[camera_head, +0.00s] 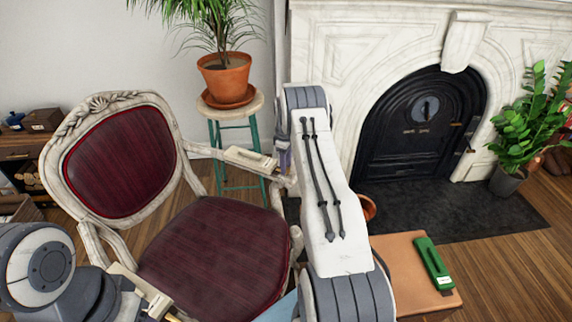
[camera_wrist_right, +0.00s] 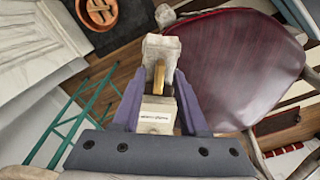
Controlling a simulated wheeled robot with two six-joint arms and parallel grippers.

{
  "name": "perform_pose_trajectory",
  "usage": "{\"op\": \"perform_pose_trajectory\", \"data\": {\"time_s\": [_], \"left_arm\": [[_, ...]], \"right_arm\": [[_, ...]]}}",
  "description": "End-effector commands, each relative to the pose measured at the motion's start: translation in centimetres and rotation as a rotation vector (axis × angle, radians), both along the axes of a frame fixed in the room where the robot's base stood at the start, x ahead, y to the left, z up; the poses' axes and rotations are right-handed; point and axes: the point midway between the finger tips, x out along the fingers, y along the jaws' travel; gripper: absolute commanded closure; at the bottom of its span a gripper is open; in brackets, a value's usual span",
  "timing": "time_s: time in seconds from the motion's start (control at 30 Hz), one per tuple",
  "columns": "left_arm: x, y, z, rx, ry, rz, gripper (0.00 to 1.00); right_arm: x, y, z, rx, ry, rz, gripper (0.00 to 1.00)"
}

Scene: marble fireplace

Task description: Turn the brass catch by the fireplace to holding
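The brass catch (camera_wrist_right: 158,77) is a narrow upright lever on a cream base (camera_wrist_right: 157,115) with a small label too small to read. The base sits on the arm of a red-upholstered chair, the arm nearer the fireplace; in the head view the cream base (camera_head: 248,159) also shows. My right gripper (camera_wrist_right: 160,75) has its purple fingers apart, one on each side of the lever, with gaps visible. In the head view, my right gripper (camera_head: 283,155) is partly hidden behind its own arm.
The carved chair (camera_head: 210,250) fills the centre left. A stool (camera_head: 212,108) with a potted plant stands behind it. The marble fireplace (camera_head: 350,60) has a black door (camera_head: 410,140). A brown box (camera_head: 395,255) bears a green labelled item (camera_head: 433,262). A terracotta pot (camera_wrist_right: 97,12) is near the hearth.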

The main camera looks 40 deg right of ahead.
Motion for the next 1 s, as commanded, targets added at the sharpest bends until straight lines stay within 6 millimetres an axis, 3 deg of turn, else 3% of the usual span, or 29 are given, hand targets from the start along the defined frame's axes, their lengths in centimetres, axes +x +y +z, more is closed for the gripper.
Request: {"op": "perform_pose_trajectory", "data": {"time_s": [0.17,0.6,1.0], "left_arm": [[0.0,0.0,0.0,0.000,0.000,0.000,0.50],[0.0,0.0,-0.1,0.000,0.000,0.000,0.50],[0.0,0.0,-0.1,0.000,0.000,0.000,0.50]], "right_arm": [[0.1,0.0,1.6,-0.002,-0.003,0.000,0.57],[0.1,0.0,9.4,-0.001,-0.002,0.000,0.57],[0.0,0.0,10.5,0.000,0.000,0.000,0.57]]}}
